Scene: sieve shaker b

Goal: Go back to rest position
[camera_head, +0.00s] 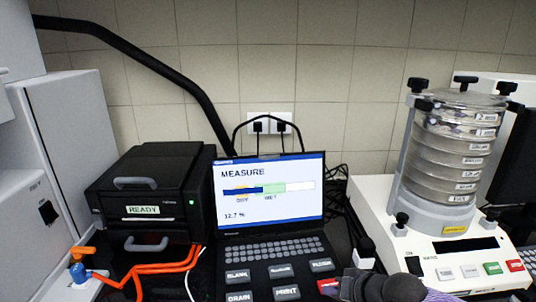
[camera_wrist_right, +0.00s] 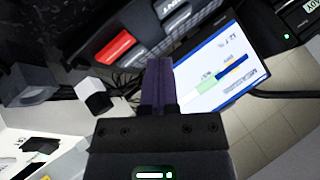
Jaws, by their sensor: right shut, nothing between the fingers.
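My right gripper (camera_head: 346,288) is low in the head view, right of the middle, with its tip beside the red button (camera_head: 327,285) of the keypad. I cannot tell whether it touches the button. In the right wrist view its purple fingers (camera_wrist_right: 158,88) are together with nothing between them, and the red key (camera_wrist_right: 112,45) lies up and left of them. The laptop-like screen (camera_head: 270,190) reads MEASURE and 12.7 %. My left gripper is not in view.
A black box labelled READY (camera_head: 150,195) with orange hoses (camera_head: 150,268) stands left. A sieve shaker (camera_head: 455,150) on a white base (camera_head: 375,205) stands right, near my right arm. A small white block (camera_head: 364,257) sits behind my gripper. A tiled wall closes the back.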

